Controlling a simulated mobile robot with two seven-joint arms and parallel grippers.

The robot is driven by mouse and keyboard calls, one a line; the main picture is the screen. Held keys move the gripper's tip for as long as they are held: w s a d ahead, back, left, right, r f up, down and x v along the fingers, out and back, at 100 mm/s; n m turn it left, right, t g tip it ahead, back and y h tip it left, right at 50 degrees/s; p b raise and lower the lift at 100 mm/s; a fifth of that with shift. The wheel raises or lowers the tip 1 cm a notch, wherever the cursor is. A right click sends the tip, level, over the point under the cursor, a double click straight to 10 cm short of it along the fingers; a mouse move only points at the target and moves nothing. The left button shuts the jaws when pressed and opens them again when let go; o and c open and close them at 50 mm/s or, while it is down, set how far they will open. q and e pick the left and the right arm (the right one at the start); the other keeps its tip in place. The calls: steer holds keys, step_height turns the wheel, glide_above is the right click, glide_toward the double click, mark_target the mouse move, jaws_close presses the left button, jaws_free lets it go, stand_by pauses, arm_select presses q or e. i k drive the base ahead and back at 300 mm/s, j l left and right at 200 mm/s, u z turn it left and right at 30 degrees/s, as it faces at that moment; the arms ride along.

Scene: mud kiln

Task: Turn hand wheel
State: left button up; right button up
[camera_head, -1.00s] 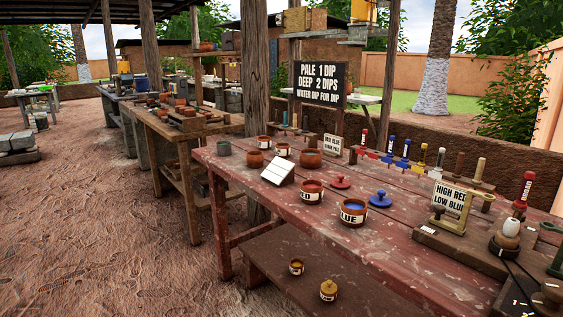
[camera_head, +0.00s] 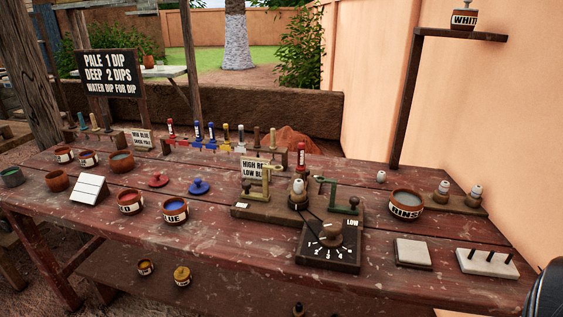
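No part that I can surely call the hand wheel shows. Neither gripper is in view.
The worn red table (camera_head: 230,238) holds a red pot (camera_head: 130,202), a blue pot (camera_head: 174,210), a rinse bowl (camera_head: 406,204) and a pegged pale block (camera_head: 487,262). A wall shelf (camera_head: 462,35) is at the upper right. A dark rounded shape, perhaps mine, fills the lower right corner.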

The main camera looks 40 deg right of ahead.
mark_target(331, 237)
steer(key=l+z, duration=0.15)
steer(key=z, duration=0.2)
steer(key=k+l+z, duration=0.1)
steer(key=z, duration=0.3)
steer(key=l+z, duration=0.35)
steer(key=j, duration=0.1)
